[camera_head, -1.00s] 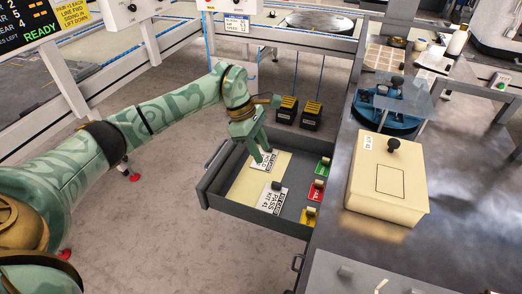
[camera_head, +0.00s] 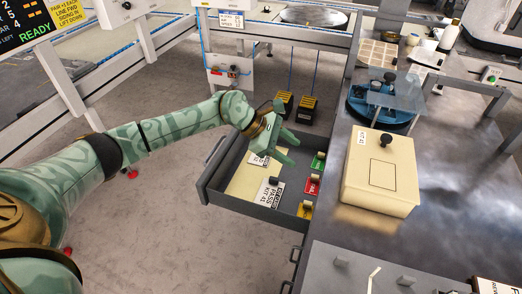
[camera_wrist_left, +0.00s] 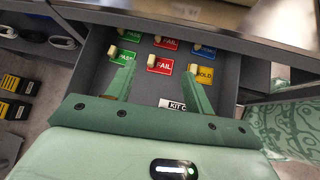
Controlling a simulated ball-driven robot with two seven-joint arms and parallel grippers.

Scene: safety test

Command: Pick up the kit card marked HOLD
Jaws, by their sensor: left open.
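A white card (camera_head: 258,158) lies in the open drawer's far part; in this view its print is partly hidden by my left gripper. A second white card marked PASS KIT 41 (camera_head: 270,193) lies nearer the drawer front. My left gripper (camera_head: 297,153) is open and empty above the drawer, its fingers pointing right and past the far card. In the left wrist view the open fingers (camera_wrist_left: 160,69) point at coloured tags, among them a yellow HOLD tag (camera_wrist_left: 204,75). A card edge reading KIT (camera_wrist_left: 173,104) shows between the fingers. My right gripper is out of view.
The drawer (camera_head: 238,204) has a red tag (camera_head: 312,185) and others along its right side. A cream box with a black knob (camera_head: 382,172) stands on the metal bench (camera_head: 350,234). Two black-and-yellow blocks (camera_head: 305,109) stand beyond the drawer.

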